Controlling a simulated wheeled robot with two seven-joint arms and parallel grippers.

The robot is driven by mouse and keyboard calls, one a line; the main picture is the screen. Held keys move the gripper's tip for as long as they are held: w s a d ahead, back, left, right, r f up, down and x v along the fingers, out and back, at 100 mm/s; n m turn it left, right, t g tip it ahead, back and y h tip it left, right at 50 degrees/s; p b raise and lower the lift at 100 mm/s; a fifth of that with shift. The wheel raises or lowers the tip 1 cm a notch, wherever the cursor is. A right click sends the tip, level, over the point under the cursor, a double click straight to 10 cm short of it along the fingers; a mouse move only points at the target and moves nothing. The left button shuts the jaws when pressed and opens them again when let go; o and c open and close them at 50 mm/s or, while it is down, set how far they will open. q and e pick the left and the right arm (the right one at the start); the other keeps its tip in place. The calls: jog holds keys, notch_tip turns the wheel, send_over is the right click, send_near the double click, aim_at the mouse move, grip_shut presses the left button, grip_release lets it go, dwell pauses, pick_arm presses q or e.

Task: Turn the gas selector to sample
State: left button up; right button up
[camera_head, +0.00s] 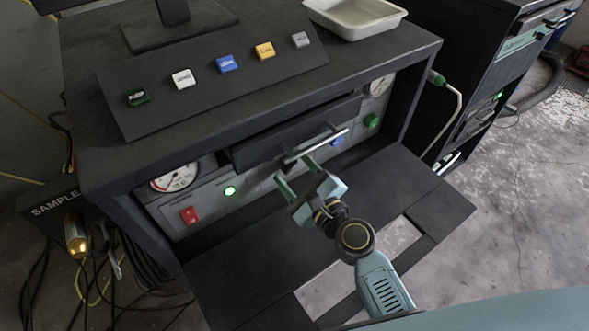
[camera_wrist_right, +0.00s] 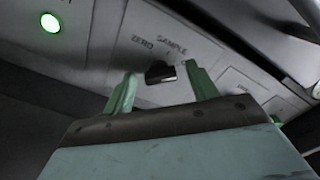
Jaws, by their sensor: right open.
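The gas selector is a small dark knob (camera_wrist_right: 160,73) with a pale end, on a grey panel in the right wrist view. Printed labels ZERO and SAMPLE (camera_wrist_right: 172,47) stand above it, with a partly hidden label further right. My right gripper (camera_wrist_right: 162,70) is open, its two green fingers either side of the knob with gaps showing. I cannot tell how far the tips reach past it, nor exactly where the knob points. In the head view my right gripper (camera_head: 296,171) is at the panel under the dark drawer front and hides the knob. My left gripper is not in view.
A dark drawer front with a bar handle (camera_head: 322,144) overhangs. A dark shelf (camera_head: 240,272) lies below.

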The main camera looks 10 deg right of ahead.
jog(key=c, duration=1)
jog(key=shift+n, duration=0.4)
jog(key=n, duration=0.3)
jog(key=shift+f+n, duration=0.1)
jog(key=shift+n, duration=0.3)
jog(key=n+p, duration=0.1)
jog(key=n, duration=0.4)
jog(key=shift+s+a, duration=0.1)
jog(key=shift+f, duration=0.1)
jog(key=o, duration=1)
